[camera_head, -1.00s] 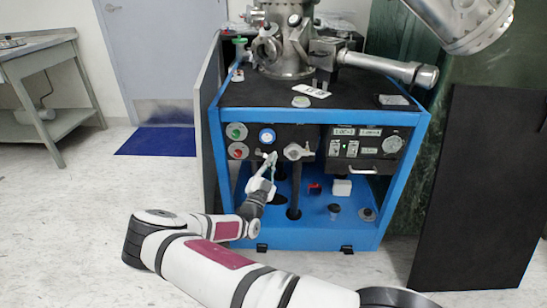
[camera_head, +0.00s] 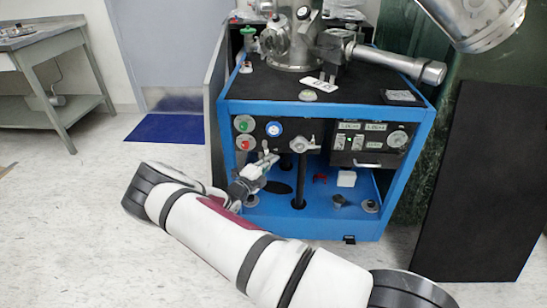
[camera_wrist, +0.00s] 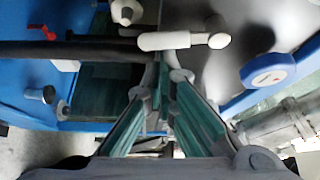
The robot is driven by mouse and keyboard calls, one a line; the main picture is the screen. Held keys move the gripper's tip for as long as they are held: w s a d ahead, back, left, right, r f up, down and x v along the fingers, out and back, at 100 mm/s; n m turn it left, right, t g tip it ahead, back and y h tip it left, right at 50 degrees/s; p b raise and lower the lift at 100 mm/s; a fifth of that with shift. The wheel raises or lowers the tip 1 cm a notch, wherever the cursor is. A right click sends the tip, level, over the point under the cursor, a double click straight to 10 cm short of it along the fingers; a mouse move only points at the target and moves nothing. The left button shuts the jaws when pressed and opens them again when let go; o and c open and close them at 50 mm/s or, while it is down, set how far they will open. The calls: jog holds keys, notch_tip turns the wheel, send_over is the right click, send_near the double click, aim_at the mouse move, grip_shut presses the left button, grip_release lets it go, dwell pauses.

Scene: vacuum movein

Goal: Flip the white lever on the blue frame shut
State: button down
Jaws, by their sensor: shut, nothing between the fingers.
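In the wrist view, the white lever (camera_wrist: 170,40) is a pale bar with a rounded end, lying across the picture just beyond my fingertips. My gripper (camera_wrist: 170,78) is shut and empty, its teal-padded fingers meeting close to the lever; I cannot tell whether they touch it. In the head view, my gripper (camera_head: 268,160) is at the front of the blue frame (camera_head: 419,138), below the blue-rimmed gauge (camera_head: 274,129). The lever is too small there to tell apart from the fingertips.
A grey valve (camera_head: 303,145) sits just right of my gripper. A control panel (camera_head: 366,142) is farther right. Dark vertical posts and small fittings stand in the open lower bay. A black board (camera_head: 480,180) stands at the right.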

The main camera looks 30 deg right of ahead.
jog(key=shift+w+a+f+m+g+y+p, duration=0.15)
jog(key=shift+a+m+g+y+p, duration=0.15)
jog(key=shift+m, duration=0.3)
dwell(0.4)
